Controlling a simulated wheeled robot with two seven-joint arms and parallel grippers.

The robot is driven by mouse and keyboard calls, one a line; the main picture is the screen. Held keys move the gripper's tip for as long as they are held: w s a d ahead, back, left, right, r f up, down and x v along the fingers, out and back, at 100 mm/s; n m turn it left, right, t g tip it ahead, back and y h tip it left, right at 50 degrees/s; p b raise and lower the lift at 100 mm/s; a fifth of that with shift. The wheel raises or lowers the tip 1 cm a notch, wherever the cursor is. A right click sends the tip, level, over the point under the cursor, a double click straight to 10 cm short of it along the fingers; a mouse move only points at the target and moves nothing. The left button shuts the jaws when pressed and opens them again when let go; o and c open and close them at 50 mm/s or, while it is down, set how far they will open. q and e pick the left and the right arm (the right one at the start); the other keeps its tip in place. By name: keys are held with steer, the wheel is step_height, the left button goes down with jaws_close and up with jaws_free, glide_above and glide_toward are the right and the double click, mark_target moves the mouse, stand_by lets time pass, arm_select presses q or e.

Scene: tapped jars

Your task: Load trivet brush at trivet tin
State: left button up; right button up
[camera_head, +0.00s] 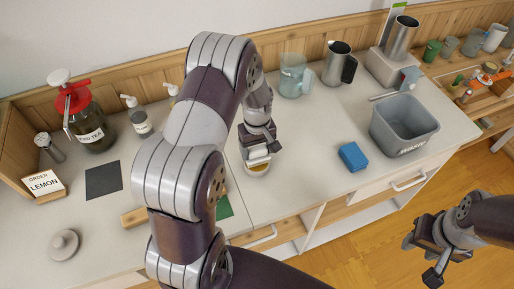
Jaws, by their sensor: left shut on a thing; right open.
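My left gripper (258,148) is over the middle of the counter, shut on a small pale thing, which looks like the brush (258,156). Only a little of it shows between the fingers. A small round tin (257,170) with a pale rim and yellowish inside stands right below it. I cannot tell whether the brush touches the tin. A green mat (223,208) lies partly hidden behind my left arm. My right gripper (420,260) is open and empty, low at the right, over the wooden floor beyond the counter's front edge.
A blue sponge (353,156) and a grey bin (404,127) stand to the right. A glass pitcher (294,76) and a metal jug (338,64) stand at the back. A tea jar (86,120), a dark square mat (103,180) and a lemon order card (44,186) are at left.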

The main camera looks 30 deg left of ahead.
mark_target(257, 149)
arm_select(q)
steer(key=shift+f, duration=0.45)
stand_by(0.3)
steer(key=shift+s+f, duration=0.1)
steer(key=shift+s, duration=0.05)
stand_by(0.8)
step_height(257, 149, up, 7)
steer(key=p, duration=0.6)
stand_by(0.6)
